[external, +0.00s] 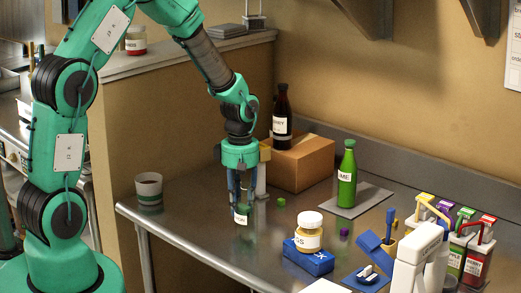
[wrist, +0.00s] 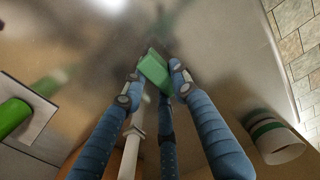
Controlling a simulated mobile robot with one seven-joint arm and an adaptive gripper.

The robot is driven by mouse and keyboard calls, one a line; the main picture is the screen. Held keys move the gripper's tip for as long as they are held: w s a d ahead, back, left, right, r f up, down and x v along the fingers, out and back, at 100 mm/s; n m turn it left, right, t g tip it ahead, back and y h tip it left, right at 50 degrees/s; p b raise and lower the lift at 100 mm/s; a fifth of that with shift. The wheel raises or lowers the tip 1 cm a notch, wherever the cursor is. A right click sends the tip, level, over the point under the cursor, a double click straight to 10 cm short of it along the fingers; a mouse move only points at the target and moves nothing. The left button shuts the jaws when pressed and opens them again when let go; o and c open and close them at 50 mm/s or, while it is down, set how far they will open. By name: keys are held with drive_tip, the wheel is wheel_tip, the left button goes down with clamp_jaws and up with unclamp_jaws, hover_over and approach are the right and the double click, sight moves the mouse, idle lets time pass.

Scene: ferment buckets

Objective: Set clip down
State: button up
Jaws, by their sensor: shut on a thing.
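My gripper (external: 241,208) is low over the left part of the metal table, fingers pointing down. In the wrist view its blue fingers (wrist: 155,82) are closed around a small green piece (wrist: 153,67), which I take to be the clip. In the external view a small green and whitish piece (external: 242,214) shows at the fingertips, close to the tabletop. I cannot tell whether it touches the table. The fingers partly hide it.
A striped cup (external: 148,189) stands at the left edge.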

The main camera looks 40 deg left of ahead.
drive_tip(key=shift+w+f, duration=0.1)
drive_tip(key=shift+w, duration=1.15)
drive_tip(key=shift+f+b, duration=0.5)
drive_tip(key=shift+f, duration=1.25)
drive_tip(key=shift+f, duration=0.1)
drive_tip(key=o, duration=0.8)
wheel_tip(320, 180, up, 12)
drive_tip(key=shift+r+p, duration=0.1)
drive_tip(key=shift+p, duration=1)
